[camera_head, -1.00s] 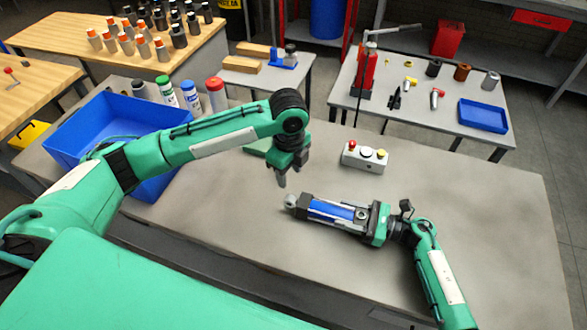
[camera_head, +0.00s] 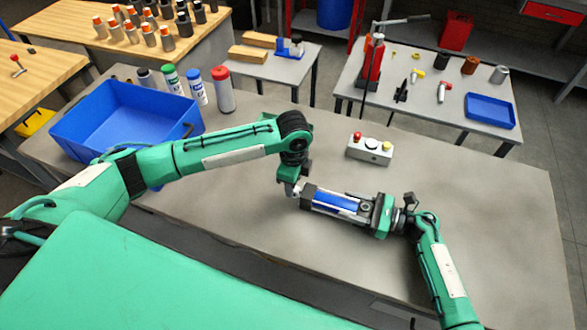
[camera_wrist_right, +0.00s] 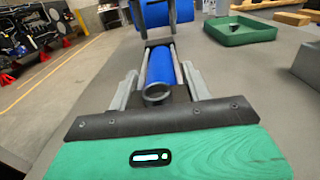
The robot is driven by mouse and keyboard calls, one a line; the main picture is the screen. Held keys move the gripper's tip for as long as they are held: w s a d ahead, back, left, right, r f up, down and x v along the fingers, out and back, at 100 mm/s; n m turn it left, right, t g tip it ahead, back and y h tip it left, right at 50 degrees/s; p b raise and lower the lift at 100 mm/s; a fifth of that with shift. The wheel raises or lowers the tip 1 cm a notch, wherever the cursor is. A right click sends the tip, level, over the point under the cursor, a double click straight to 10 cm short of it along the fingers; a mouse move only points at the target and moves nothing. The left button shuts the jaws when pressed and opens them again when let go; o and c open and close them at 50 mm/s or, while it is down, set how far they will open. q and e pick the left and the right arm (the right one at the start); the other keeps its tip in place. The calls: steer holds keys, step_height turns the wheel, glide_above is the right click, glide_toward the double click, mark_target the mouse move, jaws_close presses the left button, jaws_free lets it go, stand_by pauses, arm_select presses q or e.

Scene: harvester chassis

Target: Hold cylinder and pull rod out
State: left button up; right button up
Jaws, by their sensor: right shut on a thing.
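The cylinder (camera_head: 338,202) is a blue barrel with dark and grey end pieces, in the middle of the grey workbench. My right gripper (camera_head: 367,208) is shut on its right-hand end. The right wrist view shows the blue barrel (camera_wrist_right: 160,70) between the two grey fingers (camera_wrist_right: 157,88). The rod's light metal end (camera_head: 298,190) shows at the cylinder's left end. My left gripper (camera_head: 293,188) points down at this rod end, at or touching it. Its fingers are small and partly hidden, so I cannot tell whether they have closed on the rod.
A white control box (camera_head: 370,150) with buttons stands behind the cylinder. A blue bin (camera_head: 75,145) and several capped bottles (camera_head: 223,90) are at the back left. A green tray (camera_wrist_right: 240,32) shows in the right wrist view. The bench's right side is clear.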

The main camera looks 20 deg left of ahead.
arm_select(q)
steer(key=shift+f, duration=1.05)
jaws_close()
